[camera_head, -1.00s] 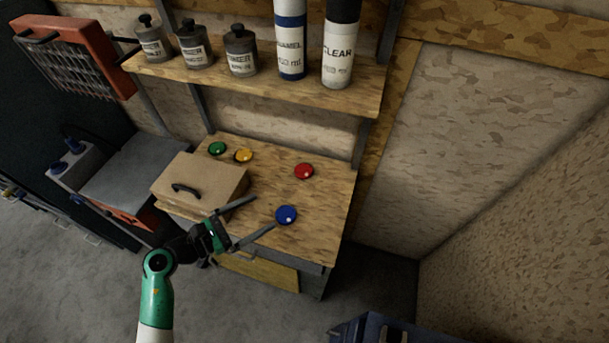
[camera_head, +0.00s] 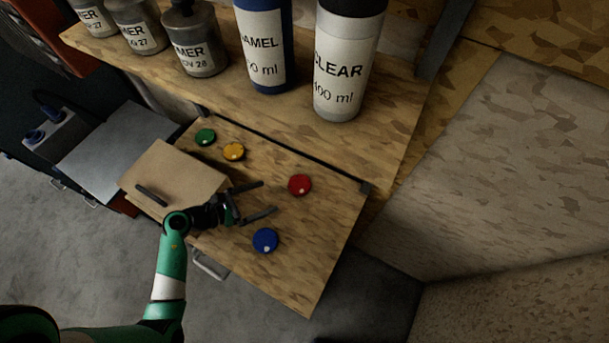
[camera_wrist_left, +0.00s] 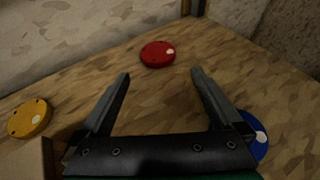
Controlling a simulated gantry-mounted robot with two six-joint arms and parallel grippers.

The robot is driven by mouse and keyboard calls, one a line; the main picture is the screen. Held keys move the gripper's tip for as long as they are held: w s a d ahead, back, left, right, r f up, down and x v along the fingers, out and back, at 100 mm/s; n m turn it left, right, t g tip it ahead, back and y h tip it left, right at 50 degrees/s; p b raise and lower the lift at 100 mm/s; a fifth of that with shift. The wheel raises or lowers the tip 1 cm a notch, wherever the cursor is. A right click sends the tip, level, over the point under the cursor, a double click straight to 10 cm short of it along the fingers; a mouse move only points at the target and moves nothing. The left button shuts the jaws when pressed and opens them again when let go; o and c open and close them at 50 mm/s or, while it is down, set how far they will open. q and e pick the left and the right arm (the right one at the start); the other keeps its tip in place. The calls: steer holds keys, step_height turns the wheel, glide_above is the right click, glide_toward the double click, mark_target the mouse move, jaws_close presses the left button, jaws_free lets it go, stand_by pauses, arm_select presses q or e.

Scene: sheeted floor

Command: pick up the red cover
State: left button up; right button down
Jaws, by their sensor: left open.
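The red cover (camera_head: 300,184) is a small round disc lying on the wooden bench top, right of the middle of the bench. In the left wrist view the red cover (camera_wrist_left: 157,54) lies beyond my fingertips, between their lines. My left gripper (camera_head: 265,198) is open and empty, over the bench to the left of the red cover and apart from it. In the left wrist view the two fingers of my left gripper (camera_wrist_left: 160,75) are spread wide. My right gripper is not in view.
A blue cover (camera_head: 265,240) lies below the gripper, close to the right finger. Yellow (camera_head: 233,151) and green (camera_head: 205,137) covers lie behind. A tan box (camera_head: 172,176) with a handle sits left. A shelf (camera_head: 385,120) with cans and bottles overhangs the back.

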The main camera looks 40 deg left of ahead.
arm_select(q)
steer(key=b, duration=0.2)
glide_toward(299, 184)
steer(key=x, duration=0.3)
steer(key=shift+r, duration=0.1)
steer(key=shift+w+d+f, duration=0.15)
steer(key=shift+w+f, duration=0.1)
steer(key=shift+w, duration=0.05)
steer(key=b+x, duration=0.1)
steer(key=x, duration=0.3)
steer(key=shift+w+f+b, duration=0.2)
steer(key=shift+b, duration=0.1)
steer(key=c, duration=1.3)
steer(key=shift+c, duration=0.2)
steer(key=shift+r, duration=0.15)
